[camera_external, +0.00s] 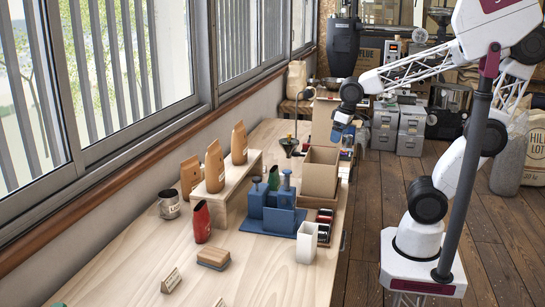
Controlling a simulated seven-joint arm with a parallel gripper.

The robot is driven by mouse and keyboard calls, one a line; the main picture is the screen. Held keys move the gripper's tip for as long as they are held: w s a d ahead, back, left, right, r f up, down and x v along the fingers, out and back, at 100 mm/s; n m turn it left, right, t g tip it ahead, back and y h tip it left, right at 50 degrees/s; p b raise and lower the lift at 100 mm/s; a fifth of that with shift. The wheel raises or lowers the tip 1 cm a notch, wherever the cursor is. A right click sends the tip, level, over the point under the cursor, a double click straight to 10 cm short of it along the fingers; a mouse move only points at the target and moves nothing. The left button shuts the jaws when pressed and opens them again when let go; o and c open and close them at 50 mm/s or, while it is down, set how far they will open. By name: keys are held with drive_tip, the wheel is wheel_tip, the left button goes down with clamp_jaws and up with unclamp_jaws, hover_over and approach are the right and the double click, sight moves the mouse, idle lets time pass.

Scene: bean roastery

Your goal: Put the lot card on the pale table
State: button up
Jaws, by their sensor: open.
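The pale table (115,262) is a long light-wood top running along the windows. A small tan folded card (171,281) with dark marks stands near its front end. A second small piece (219,302) is cut off by the bottom edge of the picture. I cannot tell whether either is the lot card, as the writing is too small to read. My gripper (340,133) is open at the far right part of the table, above and behind an open cardboard box (321,172). Its fingertips are small and partly unclear, and I see nothing held between them.
Tan coffee bags (214,167) stand on and around a wooden riser (239,192). A blue tamping stand (270,213), a red pitcher (201,222), a metal mug (170,204), a white holder (307,242) and a wooden brush (213,259) stand nearby. The table's front left is mostly clear.

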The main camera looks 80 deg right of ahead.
drive_tip(key=s+a+f+n, duration=0.1)
drive_tip(key=s+a+n, duration=0.1)
drive_tip(key=s, duration=0.5)
drive_tip(key=shift+s+a+f+y, duration=0.25)
drive_tip(key=shift+a+f+y, duration=0.1)
drive_tip(key=shift+f+y, duration=0.05)
